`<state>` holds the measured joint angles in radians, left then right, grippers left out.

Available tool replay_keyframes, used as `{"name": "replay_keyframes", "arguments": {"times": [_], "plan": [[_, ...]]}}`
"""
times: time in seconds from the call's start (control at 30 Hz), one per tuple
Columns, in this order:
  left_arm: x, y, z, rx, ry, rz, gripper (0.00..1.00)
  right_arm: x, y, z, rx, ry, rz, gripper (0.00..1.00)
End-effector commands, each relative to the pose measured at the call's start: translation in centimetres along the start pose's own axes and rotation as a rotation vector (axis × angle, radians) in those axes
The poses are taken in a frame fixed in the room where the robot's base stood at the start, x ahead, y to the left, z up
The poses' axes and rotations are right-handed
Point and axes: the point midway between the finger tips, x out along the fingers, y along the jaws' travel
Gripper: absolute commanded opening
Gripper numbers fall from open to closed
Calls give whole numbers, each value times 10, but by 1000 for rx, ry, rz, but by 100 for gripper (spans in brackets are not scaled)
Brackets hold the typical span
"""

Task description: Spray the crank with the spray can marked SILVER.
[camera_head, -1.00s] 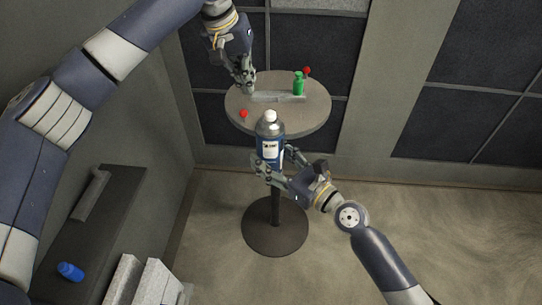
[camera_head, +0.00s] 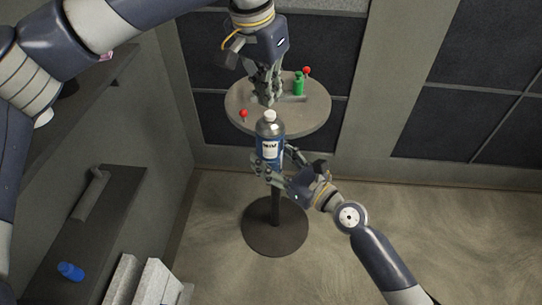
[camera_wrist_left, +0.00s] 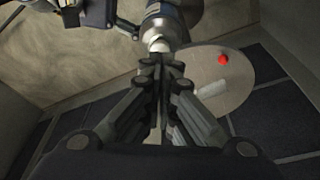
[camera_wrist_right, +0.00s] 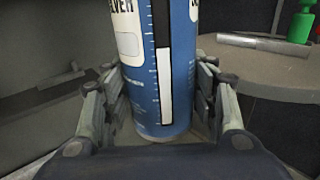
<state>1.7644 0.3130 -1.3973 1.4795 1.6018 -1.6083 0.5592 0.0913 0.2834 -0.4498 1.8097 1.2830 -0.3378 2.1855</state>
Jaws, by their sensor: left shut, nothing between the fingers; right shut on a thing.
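The spray can (camera_head: 270,143) is blue with a grey shoulder and white cap, upright in front of the round table. Part of the word SILVER shows on its label in the right wrist view (camera_wrist_right: 178,70). My right gripper (camera_head: 271,168) is shut around its lower body. My left gripper (camera_head: 266,102) is shut and empty, pointing down just behind the can's cap in the head view. In the left wrist view its fingertips (camera_wrist_left: 160,68) appear close to the white cap (camera_wrist_left: 159,45). A grey bar, apparently the crank (camera_wrist_right: 262,43), lies on the table, partly hidden by my left gripper in the head view.
A dark shelf (camera_head: 119,205) at left holds a blue object (camera_head: 71,271) and a grey part.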

Motion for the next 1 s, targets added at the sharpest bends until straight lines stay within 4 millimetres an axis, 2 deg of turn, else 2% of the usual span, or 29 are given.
{"name": "replay_keyframes", "arguments": {"times": [0.23,1.0], "plan": [[13,0,3,-1,2,1,0,0,0,2,0,-3,-1,25],[14,0,3,-2,2,1,0,0,0,2,0,-3,-1,25]]}}
